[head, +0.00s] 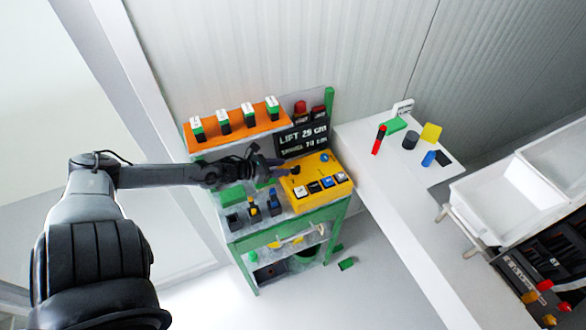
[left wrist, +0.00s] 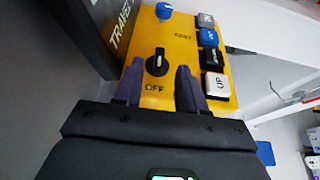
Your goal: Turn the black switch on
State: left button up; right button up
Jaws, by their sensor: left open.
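The black switch (left wrist: 157,62) is a rotary knob with a white mark, on the yellow control panel (left wrist: 140,100). The word OFF is printed beside it, on the side nearer my gripper. In the head view the yellow panel (head: 318,172) sits on the right of the green workbench. My left gripper (head: 279,169) comes in from the left at the panel's left side. In the left wrist view its two fingers (left wrist: 158,76) are open, pointing toward the switch with one on each side of it; contact cannot be told. My right gripper is not in view.
Beside the switch are a blue knob (left wrist: 164,11) and several push buttons, including a white UP button (left wrist: 215,84). A dark display board (head: 302,138) stands behind the panel. An orange shelf (head: 233,129) is at the back left; a white table (head: 385,175) stands to the right.

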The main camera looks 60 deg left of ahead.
aim_at(297, 166)
pick_arm(q)
jog(key=shift+b+x, duration=0.5)
jog(key=shift+x, duration=2.25)
grip_shut()
